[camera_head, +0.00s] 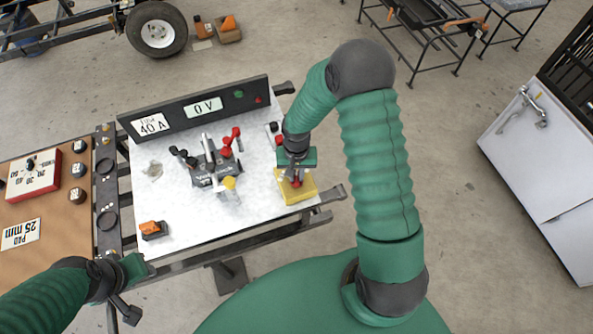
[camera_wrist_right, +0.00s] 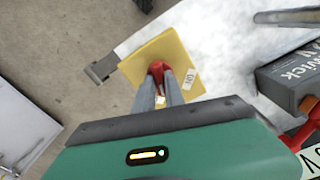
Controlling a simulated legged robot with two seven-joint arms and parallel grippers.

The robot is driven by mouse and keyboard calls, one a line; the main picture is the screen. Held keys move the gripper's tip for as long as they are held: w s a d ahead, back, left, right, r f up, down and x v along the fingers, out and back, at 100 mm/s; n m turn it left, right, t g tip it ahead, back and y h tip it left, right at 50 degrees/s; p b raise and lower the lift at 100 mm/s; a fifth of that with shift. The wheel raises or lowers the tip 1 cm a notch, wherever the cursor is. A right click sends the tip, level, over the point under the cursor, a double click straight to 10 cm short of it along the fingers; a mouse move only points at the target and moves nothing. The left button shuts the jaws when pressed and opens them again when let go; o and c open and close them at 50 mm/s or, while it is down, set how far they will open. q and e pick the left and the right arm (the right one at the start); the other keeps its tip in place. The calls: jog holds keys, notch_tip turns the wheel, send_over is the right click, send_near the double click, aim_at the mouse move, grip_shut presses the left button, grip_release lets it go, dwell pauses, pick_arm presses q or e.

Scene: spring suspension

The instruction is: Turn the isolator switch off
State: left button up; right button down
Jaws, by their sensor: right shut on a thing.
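The isolator switch is a yellow box (camera_head: 300,190) at the right edge of the white work board (camera_head: 180,220), with a red knob (camera_head: 296,182) on its top. In the right wrist view the yellow box (camera_wrist_right: 155,52) shows an "ON" label (camera_wrist_right: 189,77) beside the red knob (camera_wrist_right: 158,70). My right gripper (camera_head: 295,176) is over the box, its fingers (camera_wrist_right: 159,85) pointing down and shut on the red knob. My left gripper (camera_head: 135,268) is at the lower left, away from the switch; its fingers are not clear.
A dark panel (camera_head: 230,98) reading "40 A" and "0 V" stands at the back of the board. A clamp device with red and black handles (camera_head: 215,165) is left of the switch. An orange block (camera_head: 152,228) sits front left. A white sink cabinet (camera_head: 535,170) stands far right.

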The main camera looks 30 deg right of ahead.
aim_at(297, 176)
jog(key=n+p, duration=0.1)
jog(key=n, duration=0.2)
jog(key=n+p, duration=0.2)
jog(key=n, duration=0.1)
jog(key=shift+w+r+n, duration=0.1)
jog(key=shift+r+n, duration=0.1)
jog(key=shift+n, duration=0.1)
jog(key=n+p, duration=0.2)
jog(key=n, duration=0.1)
jog(key=shift+f+n+p, duration=0.1)
jog(key=shift+n+p, duration=0.4)
jog(key=shift+n, duration=1.1)
jog(key=c, duration=1.4)
grip_release()
notch_tip(297, 176, up, 17)
jog(key=p, duration=0.1)
jog(key=shift+f, duration=0.15)
